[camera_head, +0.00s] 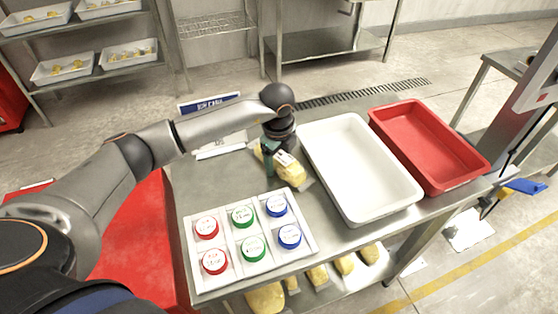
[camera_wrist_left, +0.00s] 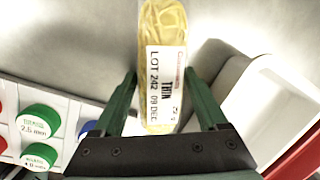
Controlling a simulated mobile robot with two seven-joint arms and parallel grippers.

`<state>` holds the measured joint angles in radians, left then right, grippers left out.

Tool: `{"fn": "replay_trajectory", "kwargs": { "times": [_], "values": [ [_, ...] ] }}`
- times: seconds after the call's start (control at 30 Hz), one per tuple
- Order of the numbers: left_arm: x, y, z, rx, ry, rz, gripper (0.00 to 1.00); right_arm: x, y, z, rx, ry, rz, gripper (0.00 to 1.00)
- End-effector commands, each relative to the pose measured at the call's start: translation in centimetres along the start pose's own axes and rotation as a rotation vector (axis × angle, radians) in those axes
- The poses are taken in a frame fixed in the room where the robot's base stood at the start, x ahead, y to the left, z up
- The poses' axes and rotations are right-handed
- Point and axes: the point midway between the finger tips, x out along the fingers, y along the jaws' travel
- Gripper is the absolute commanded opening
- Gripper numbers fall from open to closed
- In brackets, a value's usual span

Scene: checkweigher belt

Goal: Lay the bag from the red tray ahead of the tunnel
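A clear bag of yellow pasta (camera_head: 291,168) with a white label is over the steel table, left of the white tray. In the left wrist view the bag (camera_wrist_left: 162,70) lies lengthwise between my left gripper's green fingers (camera_wrist_left: 161,78), which meet its two sides. My left gripper (camera_head: 271,158) looks shut on it; whether the bag touches the table is hard to tell. The red tray (camera_head: 428,145) at the right shows empty. I cannot make out a tunnel. My right gripper is not in view.
A white tray (camera_head: 360,170) stands between the bag and the red tray. A white compartment holder (camera_head: 228,228) with red, green and blue lidded tubs is at the front left. A blue sign (camera_head: 209,102) stands behind. More bags (camera_head: 318,276) lie on the lower shelf.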

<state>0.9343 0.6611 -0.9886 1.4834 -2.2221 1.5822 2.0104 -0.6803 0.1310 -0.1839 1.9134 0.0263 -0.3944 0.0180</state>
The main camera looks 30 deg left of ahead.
Motion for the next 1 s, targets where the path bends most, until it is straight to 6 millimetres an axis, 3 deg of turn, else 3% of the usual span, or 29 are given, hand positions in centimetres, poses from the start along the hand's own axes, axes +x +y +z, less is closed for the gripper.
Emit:
{"fn": "replay_trajectory", "kwargs": {
  "times": [0.07,0.63,1.0],
  "values": [
    [-0.04,-0.02,-0.02,0.000,0.000,-0.001,0.65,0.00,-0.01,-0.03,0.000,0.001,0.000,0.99],
    [-0.09,-0.03,-0.03,0.000,0.001,-0.001,0.01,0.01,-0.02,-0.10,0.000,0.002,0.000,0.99],
    [-0.50,-0.16,0.02,-0.001,0.001,-0.003,0.00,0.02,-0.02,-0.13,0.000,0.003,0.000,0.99]
  ]
}}
